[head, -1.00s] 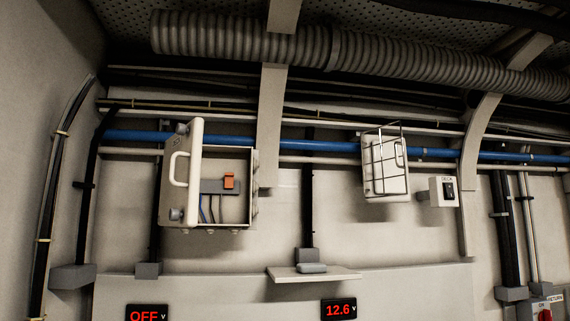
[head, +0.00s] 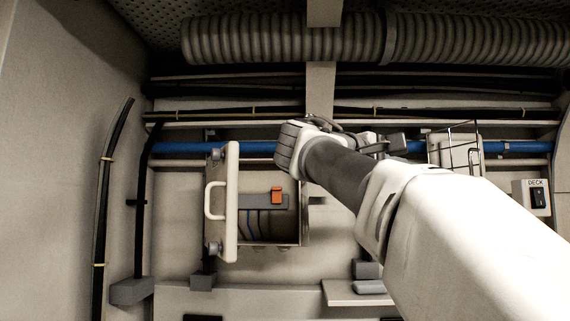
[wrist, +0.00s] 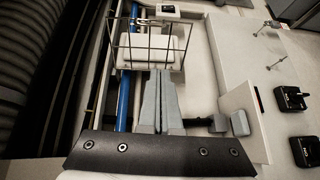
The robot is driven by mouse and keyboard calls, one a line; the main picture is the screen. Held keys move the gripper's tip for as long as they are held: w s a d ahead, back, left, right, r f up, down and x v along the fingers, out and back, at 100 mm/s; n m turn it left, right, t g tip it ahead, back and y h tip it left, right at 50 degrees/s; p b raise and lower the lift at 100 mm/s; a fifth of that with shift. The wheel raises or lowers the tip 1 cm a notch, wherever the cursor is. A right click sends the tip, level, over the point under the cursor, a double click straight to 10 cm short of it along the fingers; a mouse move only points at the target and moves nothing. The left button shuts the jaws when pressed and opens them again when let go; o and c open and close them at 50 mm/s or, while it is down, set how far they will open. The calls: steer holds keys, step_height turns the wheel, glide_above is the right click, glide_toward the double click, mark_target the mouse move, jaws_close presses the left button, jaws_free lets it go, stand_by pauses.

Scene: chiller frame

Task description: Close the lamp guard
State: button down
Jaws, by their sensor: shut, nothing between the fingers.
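The lamp guard (head: 462,123) is a dark wire cage at the white wall lamp (head: 455,153), right of centre in the head view; my arm hides its lower part. In the wrist view the guard (wrist: 120,47) stands off the lamp (wrist: 160,52), its wires reaching left of and nearer than the lamp body, so it looks swung open. My gripper (head: 403,144) is left of the lamp at about its height in the head view. In the wrist view its grey fingers (wrist: 160,73) are together and empty, tips just before the guard's near edge; contact cannot be told.
A wall box with an open, handled door (head: 231,200) and an orange switch (head: 277,195) is left of my arm. A blue pipe (head: 180,147) runs behind. A ribbed duct (head: 260,40) hangs above. A DECK switch (head: 537,197) is right of the lamp; a small shelf (head: 350,298) is below.

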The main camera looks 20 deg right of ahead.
steer(key=d+r+p, duration=0.1)
steer(key=d+p, duration=0.4)
steer(key=d, duration=0.8)
steer(key=shift+w+r+h, duration=0.25)
steer(key=shift+w+h, duration=0.05)
steer(key=shift+s, duration=0.1)
